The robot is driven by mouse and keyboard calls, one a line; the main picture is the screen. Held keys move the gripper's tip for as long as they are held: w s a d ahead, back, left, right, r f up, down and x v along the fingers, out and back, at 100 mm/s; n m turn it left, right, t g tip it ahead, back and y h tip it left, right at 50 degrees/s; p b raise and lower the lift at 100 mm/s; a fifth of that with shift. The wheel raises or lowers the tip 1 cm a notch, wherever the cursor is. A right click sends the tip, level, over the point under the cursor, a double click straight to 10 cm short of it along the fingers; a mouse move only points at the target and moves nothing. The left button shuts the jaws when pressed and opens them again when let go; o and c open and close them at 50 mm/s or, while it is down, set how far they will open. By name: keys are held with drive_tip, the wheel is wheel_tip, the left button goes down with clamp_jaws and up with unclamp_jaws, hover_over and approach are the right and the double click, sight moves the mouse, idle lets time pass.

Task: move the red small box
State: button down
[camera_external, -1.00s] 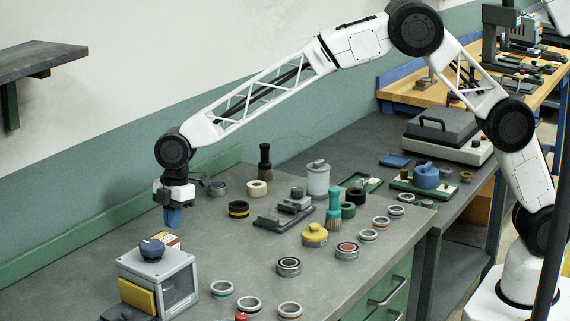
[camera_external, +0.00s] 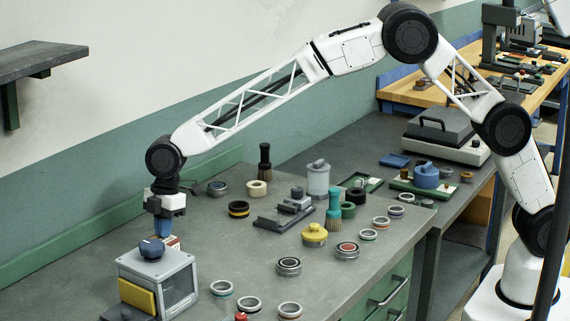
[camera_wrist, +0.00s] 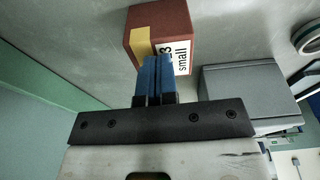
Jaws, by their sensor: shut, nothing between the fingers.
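The red small box (camera_wrist: 178,22) shows in the wrist view as a dark red block with a yellow stripe and a white label reading "small". In the external view the box (camera_external: 172,242) is mostly hidden behind the grey machine and its dark blue knob. My gripper (camera_external: 163,234) has blue fingers, shut together and empty, pointing down close to the box. In the wrist view the fingertips (camera_wrist: 153,62) overlap the near edge of the box; I cannot tell whether they touch it.
The grey machine (camera_external: 178,283) with a blue knob and yellow plate stands just in front of the box. The green wall strip (camera_external: 60,262) runs behind. Bench left of the box is clear.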

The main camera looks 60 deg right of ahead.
drive_tip(key=d, duration=0.7)
drive_tip(key=d+f, duration=0.1)
drive_tip(key=d, duration=0.6)
drive_tip(key=d+f, duration=0.1)
drive_tip(key=d, duration=0.6)
drive_tip(key=shift+s, duration=0.2)
drive_tip(key=shift+r, duration=0.1)
drive_tip(key=shift+a+r, duration=0.15)
drive_tip(key=shift+r, duration=0.7)
drive_tip(key=shift+w+r, duration=0.1)
drive_tip(key=shift+r, duration=0.1)
drive_tip(key=shift+r, duration=0.15)
drive_tip(key=d, duration=1.2)
drive_tip(key=shift+r, duration=0.1)
